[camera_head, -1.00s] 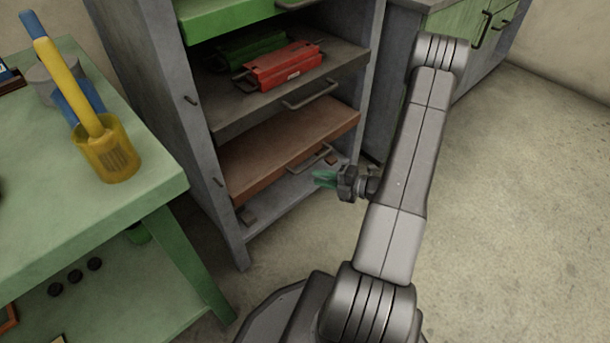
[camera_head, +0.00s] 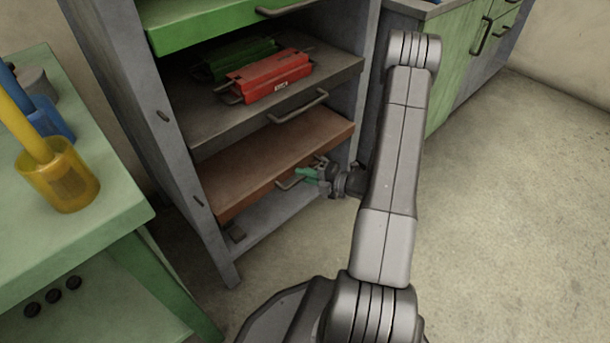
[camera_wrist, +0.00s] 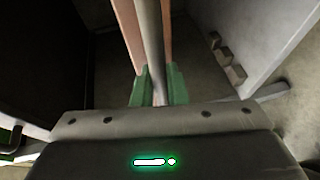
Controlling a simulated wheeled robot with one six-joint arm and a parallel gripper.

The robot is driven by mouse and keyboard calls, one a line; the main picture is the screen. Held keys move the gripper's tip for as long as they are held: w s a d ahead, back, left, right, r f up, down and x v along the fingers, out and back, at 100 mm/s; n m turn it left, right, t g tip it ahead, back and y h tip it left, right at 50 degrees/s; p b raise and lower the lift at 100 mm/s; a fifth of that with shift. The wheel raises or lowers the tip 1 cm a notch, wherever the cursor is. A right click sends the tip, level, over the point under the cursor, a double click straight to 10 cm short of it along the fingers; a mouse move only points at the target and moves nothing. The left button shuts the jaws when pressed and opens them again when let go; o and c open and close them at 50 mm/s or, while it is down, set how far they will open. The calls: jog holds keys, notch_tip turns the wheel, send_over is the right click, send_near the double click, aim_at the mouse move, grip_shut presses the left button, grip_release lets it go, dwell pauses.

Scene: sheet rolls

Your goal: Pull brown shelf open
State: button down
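The brown shelf (camera_head: 270,155) is the low board in the grey cabinet, below a dark shelf. Its metal bar handle (camera_head: 286,184) is on its front edge. My gripper (camera_head: 305,174), with green fingers, is at the right part of this handle. In the wrist view, the handle bar (camera_wrist: 152,40) runs down between the two fingers (camera_wrist: 158,88), with one finger on each side. The fingers look apart; firm contact with the bar cannot be made out. The shelf's front edge is about level with the cabinet front.
Above is a dark shelf (camera_head: 225,125) with a red case (camera_head: 268,77) and a green case (camera_head: 240,57). A green shelf (camera_head: 200,22) is higher. A green table (camera_head: 105,215) with a yellow cup (camera_head: 62,180) stands left. The floor (camera_head: 500,220) on the right is clear.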

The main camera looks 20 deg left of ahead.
jog(key=shift+d, duration=0.15)
jog(key=s+d+p, duration=0.2)
jog(key=s+d, duration=0.3)
jog(key=d, duration=0.7)
jog(key=s+d+p, duration=0.3)
jog(key=s+d, duration=0.2)
jog(key=d, duration=0.7)
jog(key=shift+d+p, duration=0.2)
jog(key=shift+p, duration=0.1)
jog(key=c, duration=1.7)
grip_release()
jog(key=shift+d, duration=0.1)
jog(key=d+p, duration=0.1)
jog(key=d, duration=0.3)
jog(key=d+r+p, duration=0.1)
jog(key=d, duration=0.4)
jog(key=d+r, duration=0.1)
jog(key=d, duration=0.3)
jog(key=shift+d+r+p, duration=0.2)
jog(key=shift+r+p, duration=0.05)
jog(key=shift+p, duration=0.15)
